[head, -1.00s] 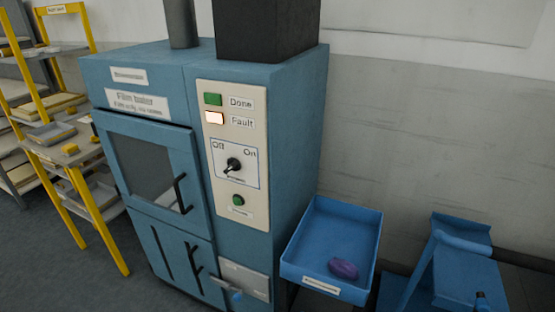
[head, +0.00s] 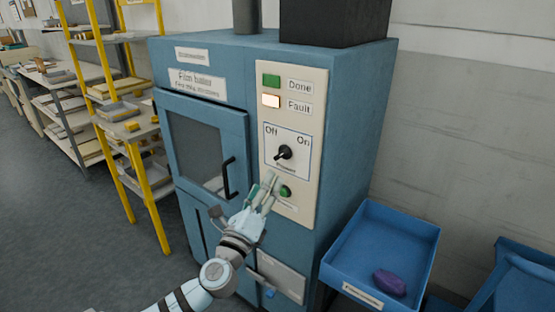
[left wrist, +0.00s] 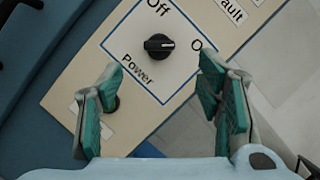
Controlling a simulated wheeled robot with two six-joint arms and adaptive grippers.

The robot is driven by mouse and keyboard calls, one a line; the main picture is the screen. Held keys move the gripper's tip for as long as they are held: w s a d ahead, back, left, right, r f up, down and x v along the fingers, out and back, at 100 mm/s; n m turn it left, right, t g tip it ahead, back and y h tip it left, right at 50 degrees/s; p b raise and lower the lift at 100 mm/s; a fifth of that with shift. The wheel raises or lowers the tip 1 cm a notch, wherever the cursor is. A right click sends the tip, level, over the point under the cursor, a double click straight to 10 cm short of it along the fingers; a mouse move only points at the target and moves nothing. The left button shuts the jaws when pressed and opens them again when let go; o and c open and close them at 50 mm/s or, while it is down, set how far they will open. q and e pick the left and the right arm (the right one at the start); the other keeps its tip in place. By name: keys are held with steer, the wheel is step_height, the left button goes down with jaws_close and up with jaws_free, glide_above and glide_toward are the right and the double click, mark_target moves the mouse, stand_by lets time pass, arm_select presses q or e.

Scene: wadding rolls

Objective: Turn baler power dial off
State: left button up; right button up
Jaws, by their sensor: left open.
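The power dial (head: 285,152) is a black knob on a white square marked Off at left and On at right, on the cream panel of the blue film baler (head: 345,130). In the left wrist view the dial (left wrist: 158,46) has a pale mark on its right end, towards the On label. My left gripper (head: 268,187) is open and empty, just below the dial in the head view. In the left wrist view its teal-padded fingers (left wrist: 162,68) stand apart, with the dial ahead between and beyond their tips. My right gripper is not in view.
A green button (head: 285,191) sits below the dial, close to my fingers. The Fault lamp (head: 271,101) glows pale; the Done lamp (head: 271,81) is green. The baler door handle (head: 228,177) sticks out at left. A blue tray (head: 420,245) holding a purple item (head: 390,283) is at lower right.

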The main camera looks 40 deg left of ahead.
mark_target(279, 157)
arm_select(q)
steer(key=p+x, duration=0.1)
steer(key=x, duration=0.9)
steer(key=shift+w, duration=0.35)
steer(key=shift+c, duration=0.4)
steer(key=c, duration=1.1)
